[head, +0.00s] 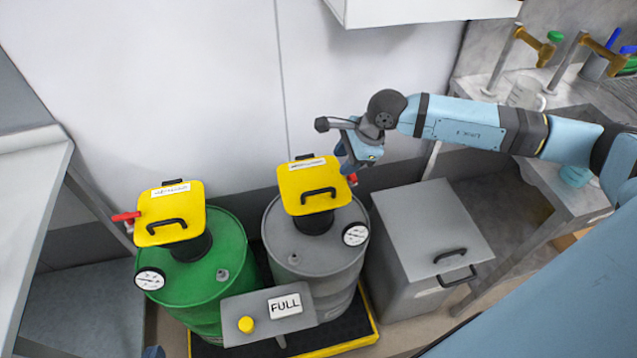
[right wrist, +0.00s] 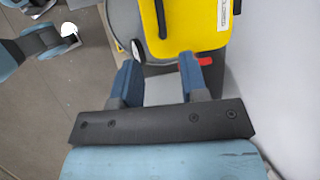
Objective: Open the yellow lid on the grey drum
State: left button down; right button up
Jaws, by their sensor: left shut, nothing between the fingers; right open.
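The grey drum (head: 290,250) stands in the middle of the head view. Its yellow lid (head: 300,181), with a black handle and a white label, sits over a dark neck and looks closed. My right gripper (head: 350,164) is open and empty, pointing down beside the right edge of this lid, close to a red lever (head: 352,178). In the right wrist view, the yellow lid (right wrist: 195,25) is beyond the open fingers and the red lever (right wrist: 205,61) is by the right finger. Contact cannot be told. My left gripper (head: 153,352) barely shows at the bottom edge, shut.
A green drum (head: 205,280) with its own yellow lid (head: 185,207) stands left of the grey drum. A panel reading FULL (head: 285,305) stands in front. A grey bin (head: 425,225) is at right. The wall (head: 180,80) is close behind.

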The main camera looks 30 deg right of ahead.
jog(key=s+a+m+g+y, duration=0.1)
jog(key=s+a+m+y, duration=0.1)
jog(key=a, duration=0.7)
jog(key=s+y+p, duration=0.1)
jog(key=y, duration=0.1)
jog(key=shift+s+r+y, duration=0.2)
jog(key=shift+y, duration=0.2)
